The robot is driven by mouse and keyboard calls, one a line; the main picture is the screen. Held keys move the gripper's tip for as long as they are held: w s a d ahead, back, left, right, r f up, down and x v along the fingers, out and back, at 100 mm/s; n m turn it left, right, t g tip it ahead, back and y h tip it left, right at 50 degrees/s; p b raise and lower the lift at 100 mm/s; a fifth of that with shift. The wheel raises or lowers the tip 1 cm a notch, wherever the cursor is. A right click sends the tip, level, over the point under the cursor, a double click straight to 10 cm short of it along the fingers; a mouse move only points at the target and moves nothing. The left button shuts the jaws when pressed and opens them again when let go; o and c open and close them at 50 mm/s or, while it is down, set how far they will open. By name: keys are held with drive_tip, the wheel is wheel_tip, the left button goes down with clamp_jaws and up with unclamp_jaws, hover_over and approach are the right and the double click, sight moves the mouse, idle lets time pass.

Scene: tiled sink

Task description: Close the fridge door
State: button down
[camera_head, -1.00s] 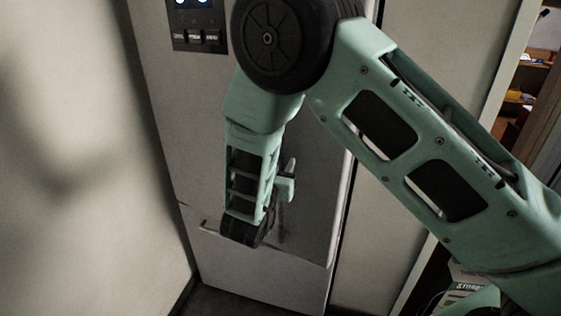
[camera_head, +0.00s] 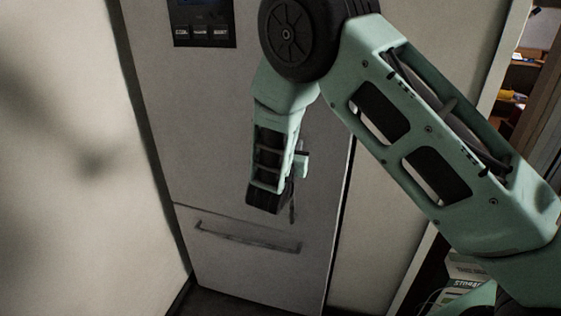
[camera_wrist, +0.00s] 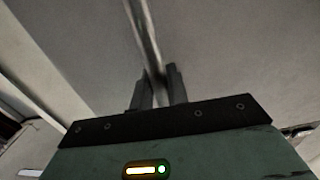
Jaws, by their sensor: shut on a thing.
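The grey fridge door (camera_head: 205,120) stands in front of me in the head view, with its lower edge just above the bottom drawer (camera_head: 235,275). It looks flush or nearly flush with the cabinet. In the wrist view, my gripper (camera_wrist: 157,80) has its two dark fingers closed around the door's slim metal handle (camera_wrist: 141,30). The door face (camera_wrist: 230,50) fills much of that view behind the handle. In the head view, my own wrist hides the fingers and most of the handle.
A dark control panel (camera_head: 204,25) is high on the door. The drawer has a horizontal bar handle (camera_head: 245,238). A pale wall (camera_head: 65,150) stands close on the left. Cluttered shelves (camera_head: 525,80) show through an opening at the right.

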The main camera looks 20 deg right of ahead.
drive_tip(key=x, duration=0.3)
drive_tip(key=shift+w+d+r, duration=0.1)
drive_tip(key=shift+d, duration=0.35)
drive_tip(key=c, duration=1.7)
unclamp_jaws()
drive_tip(key=o, duration=0.3)
drive_tip(key=shift+w+d, duration=0.15)
drive_tip(key=b+v, duration=0.4)
drive_tip(key=v, duration=1.3)
drive_tip(key=shift+s+a, duration=0.2)
drive_tip(key=shift+a, duration=0.1)
